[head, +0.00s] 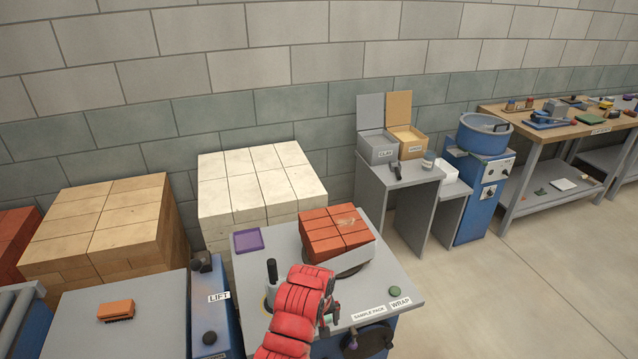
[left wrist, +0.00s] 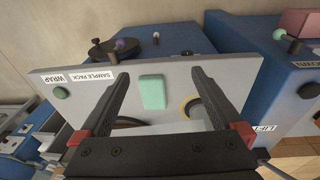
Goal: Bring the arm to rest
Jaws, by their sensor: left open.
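My left arm, in red padded segments, reaches up from the bottom of the head view over the grey wrap table (head: 395,283). Its gripper is mostly hidden there behind the arm. In the left wrist view my left gripper (left wrist: 165,80) is open, with its two dark fingers wide apart over the grey table top (left wrist: 75,78). A pale green block (left wrist: 152,92) shows between the fingers; nothing is seen gripped. A pack of red bricks (head: 325,240) stands on the table's far side in the head view, beyond the arm. My right gripper is in neither view.
A dark upright handle (head: 271,270) stands close left of the arm. A purple tray (head: 248,240) lies at the table's back left. A blue lift unit (head: 215,320) and a grey table with an orange brick (head: 116,310) are at left. Pale brick stacks (head: 255,185) stand behind.

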